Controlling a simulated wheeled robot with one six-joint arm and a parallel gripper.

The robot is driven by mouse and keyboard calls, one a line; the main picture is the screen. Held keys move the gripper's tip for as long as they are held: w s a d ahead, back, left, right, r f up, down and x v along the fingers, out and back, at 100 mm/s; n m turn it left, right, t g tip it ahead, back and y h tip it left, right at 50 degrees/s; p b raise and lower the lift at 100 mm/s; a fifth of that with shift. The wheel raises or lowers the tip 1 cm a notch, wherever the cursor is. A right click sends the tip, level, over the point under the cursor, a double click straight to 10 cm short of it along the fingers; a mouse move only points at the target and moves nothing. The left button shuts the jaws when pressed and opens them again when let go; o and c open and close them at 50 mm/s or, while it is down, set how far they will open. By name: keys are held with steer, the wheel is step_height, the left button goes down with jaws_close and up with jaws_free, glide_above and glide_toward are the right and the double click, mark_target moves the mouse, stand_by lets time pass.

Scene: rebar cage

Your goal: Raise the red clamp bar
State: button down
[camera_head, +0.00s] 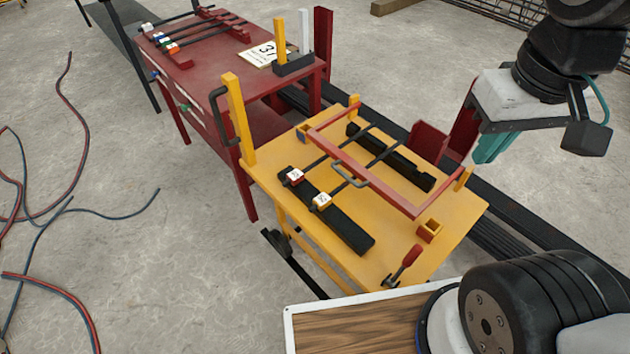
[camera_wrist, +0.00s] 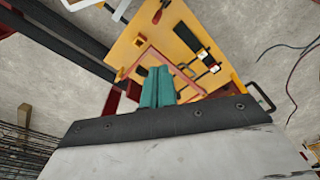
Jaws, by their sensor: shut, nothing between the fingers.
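The red clamp bar (camera_head: 375,174) is a rectangular red frame lying low across the yellow table (camera_head: 290,148), over two dark rods. A dark grey handle (camera_head: 349,177) sticks out from its near side. In the wrist view the red clamp bar (camera_wrist: 184,80) shows just beyond my fingers, partly hidden by them. My gripper (camera_head: 484,158) has teal fingers and hangs in the air to the right of the table, apart from the bar. In the wrist view my gripper (camera_wrist: 157,78) is shut with nothing between its fingers.
Two black blocks (camera_head: 345,230) (camera_head: 408,165) carry the rods, which have white-tagged ends (camera_head: 321,200). A red-handled toggle (camera_head: 407,262) stands at the table's front corner. A yellow post (camera_head: 237,112) rises at the left. A red table (camera_head: 205,55) with rods stands behind. Hoses (camera_head: 40,220) lie on the floor.

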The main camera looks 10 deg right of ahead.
steer(key=shift+w, duration=0.15)
steer(key=w+a+f+n+g+h, duration=0.1)
steer(key=w+a+f+n+h, duration=0.25)
steer(key=w+f+n, duration=0.35)
steer(key=w+a+f+n+g+h, duration=0.15)
steer(key=w+f+n+h, duration=0.3)
steer(key=w, duration=0.55)
steer(key=w+a+f+n+t+h, duration=0.1)
steer(key=a+f+n+t, duration=0.3)
steer(key=f, duration=0.8)
steer(key=w+a+f+n+t+h, duration=0.2)
steer(key=a+f+n+t, duration=0.3)
steer(key=a+f+n, duration=0.4)
step_height(320, 180, down, 4)
steer(key=shift+w+a+h, duration=0.3)
steer(key=shift+w+a, duration=0.15)
steer(key=shift+a, duration=0.75)
steer(key=shift+w+d, duration=0.1)
